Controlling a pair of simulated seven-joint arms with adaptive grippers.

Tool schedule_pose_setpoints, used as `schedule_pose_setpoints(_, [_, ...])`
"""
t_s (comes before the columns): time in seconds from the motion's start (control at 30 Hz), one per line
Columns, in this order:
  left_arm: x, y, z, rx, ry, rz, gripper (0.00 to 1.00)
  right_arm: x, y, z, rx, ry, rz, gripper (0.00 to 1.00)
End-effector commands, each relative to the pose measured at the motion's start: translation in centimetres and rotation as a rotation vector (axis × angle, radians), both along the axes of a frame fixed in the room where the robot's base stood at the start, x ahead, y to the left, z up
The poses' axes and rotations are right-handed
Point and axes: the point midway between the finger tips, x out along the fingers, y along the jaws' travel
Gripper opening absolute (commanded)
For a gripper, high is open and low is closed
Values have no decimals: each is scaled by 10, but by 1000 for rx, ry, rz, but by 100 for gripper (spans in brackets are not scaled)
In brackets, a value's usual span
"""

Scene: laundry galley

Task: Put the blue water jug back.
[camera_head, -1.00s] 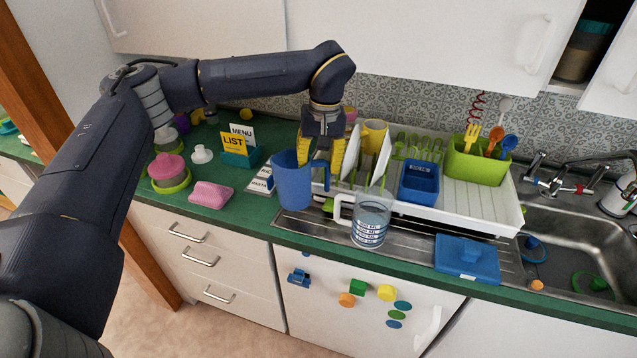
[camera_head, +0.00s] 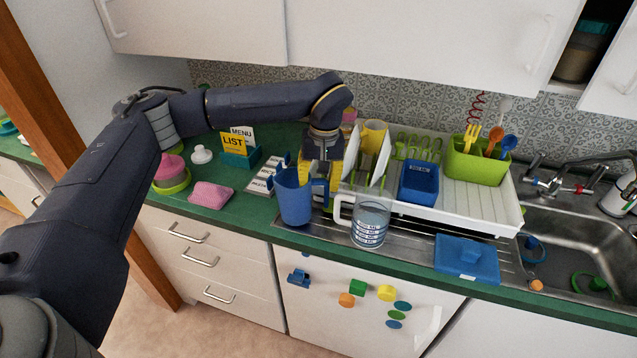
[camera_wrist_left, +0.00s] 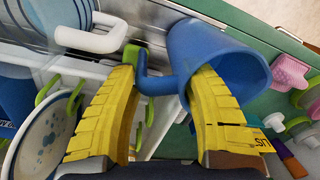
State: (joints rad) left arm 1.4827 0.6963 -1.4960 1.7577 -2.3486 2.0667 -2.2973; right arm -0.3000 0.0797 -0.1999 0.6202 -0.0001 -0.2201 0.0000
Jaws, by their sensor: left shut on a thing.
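The blue water jug (camera_head: 296,203) is upright near the counter's front edge, at the left end of the steel drainer. I cannot tell whether its base touches the surface. My left gripper (camera_head: 322,178) is shut on the jug's handle, on the jug's right side. In the left wrist view, the jug (camera_wrist_left: 215,55) shows its open rim, and its handle (camera_wrist_left: 155,84) lies between the yellow fingers of my left gripper (camera_wrist_left: 160,100). My right gripper is out of view.
A clear measuring jug (camera_head: 370,222) stands close on the right. The white dish rack (camera_head: 470,208) with plates is behind it. Green counter is clear between sponge and jug.

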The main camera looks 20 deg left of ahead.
Motion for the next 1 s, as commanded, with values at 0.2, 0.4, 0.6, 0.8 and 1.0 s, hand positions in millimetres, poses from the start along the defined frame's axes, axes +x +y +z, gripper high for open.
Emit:
schedule_pose_setpoints(0.2, [0,0,-4,0,0,1,0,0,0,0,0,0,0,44])
schedule_pose_setpoints(0.4, [0,0,-9,0,0,0,0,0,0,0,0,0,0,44])
schedule_pose_setpoints(0.6, [0,0,-9,0,1,0,70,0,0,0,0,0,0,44])
schedule_pose_setpoints(0.8, [0,0,-9,0,1,0,70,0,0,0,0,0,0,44])
schedule_pose_setpoints(1.0, [0,0,1,-1,0,0,70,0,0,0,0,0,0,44])
